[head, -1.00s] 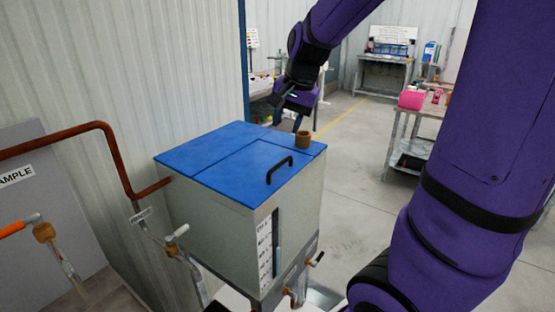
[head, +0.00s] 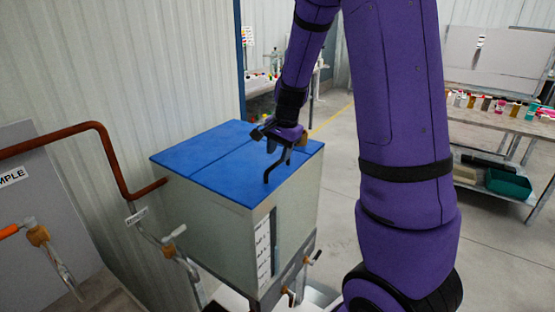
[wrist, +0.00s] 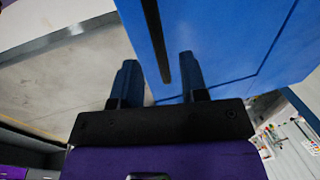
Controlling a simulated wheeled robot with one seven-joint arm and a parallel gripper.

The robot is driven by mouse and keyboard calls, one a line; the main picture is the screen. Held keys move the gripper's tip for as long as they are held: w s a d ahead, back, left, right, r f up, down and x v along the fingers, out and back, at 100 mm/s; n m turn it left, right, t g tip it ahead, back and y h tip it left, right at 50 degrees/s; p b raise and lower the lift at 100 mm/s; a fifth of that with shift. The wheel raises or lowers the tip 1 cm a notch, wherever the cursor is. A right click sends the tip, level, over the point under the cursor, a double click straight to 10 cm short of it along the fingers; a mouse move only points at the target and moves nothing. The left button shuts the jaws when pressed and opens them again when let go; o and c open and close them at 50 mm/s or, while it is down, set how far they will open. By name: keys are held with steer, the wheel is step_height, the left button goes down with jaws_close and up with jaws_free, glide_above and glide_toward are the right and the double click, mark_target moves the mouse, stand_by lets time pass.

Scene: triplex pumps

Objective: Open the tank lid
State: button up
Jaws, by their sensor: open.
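The tank (head: 225,220) is a pale box with a flat blue lid (head: 205,160). The lid lies flat and closed on top. A black bar handle (head: 268,174) stands on its front part. My gripper (head: 279,140) is over the lid at the handle and hides part of it. In the wrist view my gripper (wrist: 158,82) is open, with its two dark fingers apart. The black handle (wrist: 156,35) shows ahead, in line with the gap between the fingers, against the blue lid (wrist: 225,45). I cannot tell whether the fingers touch it.
A red-brown pipe (head: 112,150) and a corrugated wall (head: 120,60) are close on the tank's left. Valves (head: 287,297) stick out at its lower front. A table (head: 500,122) with bottles stands at the back right. The floor right of the tank is clear.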

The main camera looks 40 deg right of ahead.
mark_target(277, 162)
steer(key=shift+w+a+f, duration=0.1)
steer(key=shift+w+f, duration=0.05)
steer(key=shift+f, duration=0.6)
steer(key=shift+w+f, duration=0.1)
steer(key=shift+f, duration=0.65)
jaws_close()
steer(key=shift+r, duration=0.1)
